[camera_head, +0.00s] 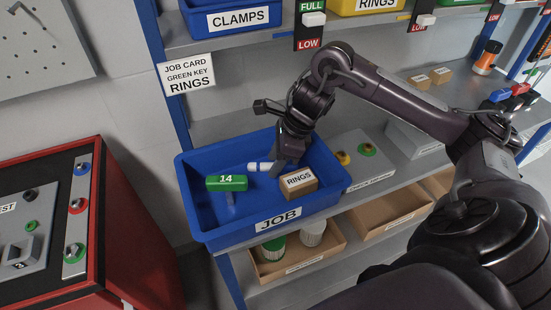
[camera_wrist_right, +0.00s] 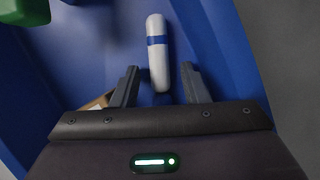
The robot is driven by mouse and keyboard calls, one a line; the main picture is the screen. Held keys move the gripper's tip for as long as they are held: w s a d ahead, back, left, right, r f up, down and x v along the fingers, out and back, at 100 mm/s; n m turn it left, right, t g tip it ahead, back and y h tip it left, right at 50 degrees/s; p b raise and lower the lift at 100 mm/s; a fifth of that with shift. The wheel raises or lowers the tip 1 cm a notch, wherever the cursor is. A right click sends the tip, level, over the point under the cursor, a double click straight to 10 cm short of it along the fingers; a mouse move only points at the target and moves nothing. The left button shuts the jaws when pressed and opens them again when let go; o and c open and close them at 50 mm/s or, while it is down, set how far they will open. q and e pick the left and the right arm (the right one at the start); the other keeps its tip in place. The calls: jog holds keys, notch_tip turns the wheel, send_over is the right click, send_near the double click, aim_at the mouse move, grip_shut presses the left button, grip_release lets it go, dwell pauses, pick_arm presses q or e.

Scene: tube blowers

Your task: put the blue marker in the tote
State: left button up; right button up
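The blue marker (camera_head: 261,167), a white cylinder with a blue band, is inside the blue tote labelled JOB (camera_head: 212,237). In the right wrist view the marker (camera_wrist_right: 158,52) reaches lengthwise into the gap between my right gripper's fingers, with space on both sides. My right gripper (camera_wrist_right: 161,82) is open; in the head view the gripper (camera_head: 281,165) is low inside the tote, partly covering the marker's right end. Whether the marker rests fully on the tote floor is hard to tell. My left gripper is not in view.
A job card (camera_head: 186,76) reads green key, rings. A red cabinet with buttons (camera_head: 125,230) stands at left. CLAMPS bin (camera_head: 238,18) is above; cardboard bins (camera_head: 330,250) are below.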

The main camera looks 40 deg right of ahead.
jog(key=shift+r, duration=0.1)
jog(key=shift+r, duration=0.25)
jog(key=p+v, duration=0.2)
jog(key=v, duration=0.4)
jog(key=shift+s+d+r, duration=0.1)
jog(key=shift+d+r, duration=0.1)
jog(key=shift+r, duration=0.1)
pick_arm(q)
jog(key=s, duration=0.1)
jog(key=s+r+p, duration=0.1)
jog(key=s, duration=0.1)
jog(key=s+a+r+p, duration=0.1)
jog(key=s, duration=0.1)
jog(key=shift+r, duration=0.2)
pick_arm(e)
jog(key=v, duration=0.4)
jog(key=shift+s+d+r, duration=0.1)
jog(key=shift+s+r, duration=0.15)
jog(key=shift+r, duration=0.05)
